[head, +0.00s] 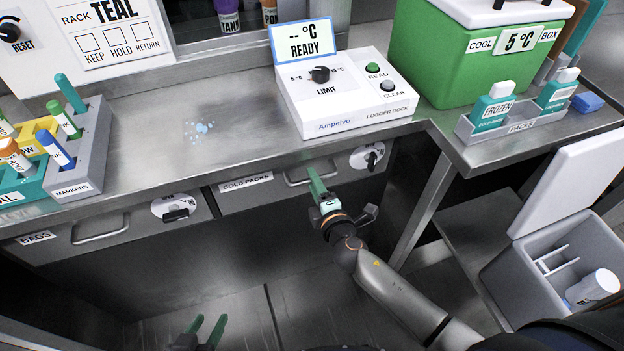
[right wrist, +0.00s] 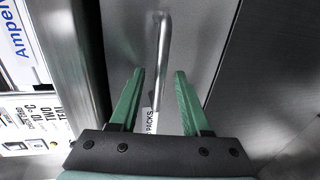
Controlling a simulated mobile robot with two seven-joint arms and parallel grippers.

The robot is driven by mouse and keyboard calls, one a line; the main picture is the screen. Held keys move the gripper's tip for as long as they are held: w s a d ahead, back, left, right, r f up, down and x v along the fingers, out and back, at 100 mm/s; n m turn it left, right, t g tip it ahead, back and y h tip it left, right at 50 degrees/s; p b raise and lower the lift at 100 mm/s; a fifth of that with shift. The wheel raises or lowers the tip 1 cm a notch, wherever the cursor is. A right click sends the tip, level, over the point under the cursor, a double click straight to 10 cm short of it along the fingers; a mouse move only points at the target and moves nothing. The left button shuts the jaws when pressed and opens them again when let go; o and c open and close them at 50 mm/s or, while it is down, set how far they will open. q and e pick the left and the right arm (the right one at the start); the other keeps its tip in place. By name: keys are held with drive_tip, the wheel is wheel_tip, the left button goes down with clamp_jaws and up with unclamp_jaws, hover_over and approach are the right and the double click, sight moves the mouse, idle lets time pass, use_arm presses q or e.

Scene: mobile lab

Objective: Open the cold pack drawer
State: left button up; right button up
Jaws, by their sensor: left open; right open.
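The cold pack drawer (head: 262,197) is under the counter, labelled COLD PACKS, and its front looks flush and shut. Its metal bar handle (head: 297,180) is partly hidden behind my right gripper. A rotary latch (head: 368,157) sits at the right end of this drawer front. My right gripper (head: 316,184) is open at the handle. In the right wrist view the handle (right wrist: 161,50) lies in line between the two open green fingers (right wrist: 159,74); I cannot tell whether they touch it. My left gripper (head: 206,326) is open and empty, low in front of the drawers.
The BAGS drawer (head: 95,238) with its own latch (head: 178,207) is to the left. A logger dock (head: 340,105) stands on the counter above. At right are a green cool box (head: 450,60), a pack rack (head: 520,128) and an open grey bin (head: 515,275).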

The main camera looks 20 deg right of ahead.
drive_tip(key=shift+x, duration=0.85)
clamp_jaws()
idle(0.9)
